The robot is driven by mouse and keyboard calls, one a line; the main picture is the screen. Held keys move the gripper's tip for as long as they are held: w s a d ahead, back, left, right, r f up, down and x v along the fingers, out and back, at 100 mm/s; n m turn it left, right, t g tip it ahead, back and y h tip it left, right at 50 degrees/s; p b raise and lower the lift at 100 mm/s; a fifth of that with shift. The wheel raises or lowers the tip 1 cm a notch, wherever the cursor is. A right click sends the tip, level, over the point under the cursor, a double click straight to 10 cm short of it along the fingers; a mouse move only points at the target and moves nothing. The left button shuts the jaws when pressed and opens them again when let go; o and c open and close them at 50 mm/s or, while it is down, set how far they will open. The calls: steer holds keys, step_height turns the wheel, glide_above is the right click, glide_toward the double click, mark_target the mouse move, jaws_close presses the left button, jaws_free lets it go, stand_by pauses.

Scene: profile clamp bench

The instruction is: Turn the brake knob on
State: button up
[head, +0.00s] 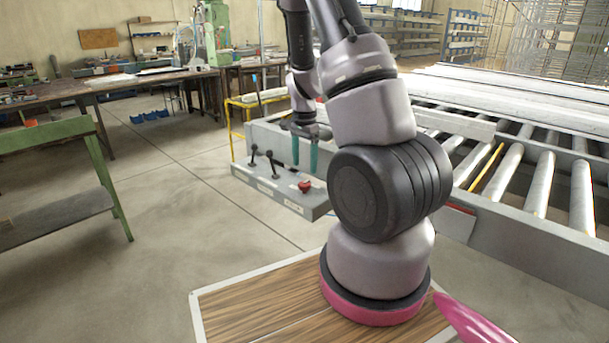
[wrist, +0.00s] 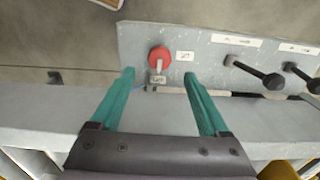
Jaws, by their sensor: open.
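The brake knob is a red round knob (head: 305,186) on the near right end of a grey control panel (head: 281,197). In the wrist view the red knob (wrist: 159,58) has a pale pointer bar, aimed down toward a small label. Another label sits to its right. My gripper (head: 305,157) has teal fingers and is above the panel, apart from the knob. In the wrist view my gripper (wrist: 158,80) is open and empty, with the knob just beyond and between the fingertips.
Two black levers (wrist: 256,72) stand on the same panel, right of the knob in the wrist view. A roller conveyor (head: 540,183) with long profiles is to the right. A green bench (head: 90,165) stands at left, with clear floor between.

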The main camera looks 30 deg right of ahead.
steer(key=shift+r, duration=2.25)
step_height(320, 180, up, 16)
steer(key=n+t+y, duration=0.2)
steer(key=n+t, duration=0.1)
steer(key=n, duration=0.1)
glide_above(304, 182)
steer(key=s+a, duration=0.6)
steer(key=a, duration=0.1)
steer(key=s+a+r+n+t, duration=0.2)
steer(key=s+a+r+n, duration=0.1)
steer(key=s+r, duration=0.2)
steer(key=s+a+r+n+t, duration=0.2)
steer(key=s+a+r+n, duration=0.1)
steer(key=s+r, duration=0.3)
steer(key=shift+s, duration=1.25)
